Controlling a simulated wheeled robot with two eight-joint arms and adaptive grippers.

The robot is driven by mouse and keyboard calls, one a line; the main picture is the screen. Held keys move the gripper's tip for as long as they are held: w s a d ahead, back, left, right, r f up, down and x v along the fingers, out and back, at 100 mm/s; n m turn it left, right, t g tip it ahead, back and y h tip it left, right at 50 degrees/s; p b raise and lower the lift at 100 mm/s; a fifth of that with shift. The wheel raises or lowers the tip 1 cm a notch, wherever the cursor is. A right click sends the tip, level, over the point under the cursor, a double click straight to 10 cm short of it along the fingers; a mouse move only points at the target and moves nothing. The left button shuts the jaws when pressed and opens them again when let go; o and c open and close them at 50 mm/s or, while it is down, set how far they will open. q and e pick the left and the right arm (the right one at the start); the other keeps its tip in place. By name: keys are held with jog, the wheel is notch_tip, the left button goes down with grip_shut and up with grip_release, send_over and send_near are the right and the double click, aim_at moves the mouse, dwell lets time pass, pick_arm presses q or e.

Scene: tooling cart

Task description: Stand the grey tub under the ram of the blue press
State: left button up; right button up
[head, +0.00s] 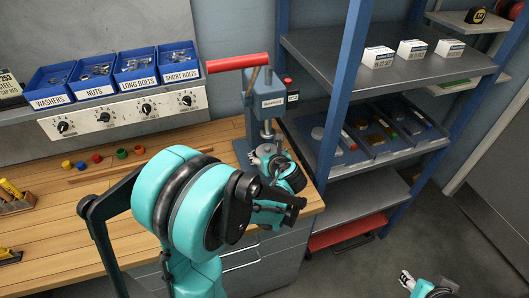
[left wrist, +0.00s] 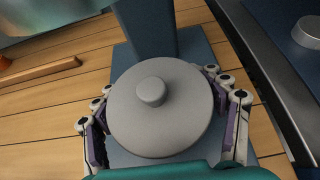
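The blue press (head: 252,88) with its long red handle stands at the right end of the wooden bench. My left gripper (head: 268,152) reaches in at the press, below its head. In the left wrist view a round grey lidded thing with a centre knob, which looks like the grey tub (left wrist: 178,118), sits between the fingers of my left gripper (left wrist: 165,115), over the blue press base (left wrist: 202,52). The fingers flank it on both sides; whether they press on it is hidden by its rim. My right gripper (head: 408,281) is at the bottom right, over the floor, its fingers small.
Blue bins (head: 48,86) of hardware sit above the bench at the back left. Several small coloured pieces (head: 97,158) and a wooden strip (head: 108,174) lie on the bench. A shelf rack (head: 336,62) with boxes and a tray (head: 362,152) stands close right of the press.

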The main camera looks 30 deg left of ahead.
pick_arm(q)
jog(key=shift+r, duration=0.1)
jog(key=shift+s+d+r, duration=0.1)
jog(key=shift+r, duration=0.1)
jog(key=p+v, duration=0.4)
jog(key=v, duration=0.7)
jog(key=shift+s+d+r, duration=0.15)
jog(key=s+d+n+h, duration=0.4)
jog(key=s+n, duration=0.2)
jog(key=n, duration=0.7)
jog(key=s+d+n+g+h, duration=0.1)
jog(key=s+d+n+h, duration=0.4)
jog(key=n, duration=0.8)
jog(key=shift+s+r, duration=0.3)
jog(key=shift+s, duration=0.75)
jog(key=shift+d, duration=0.1)
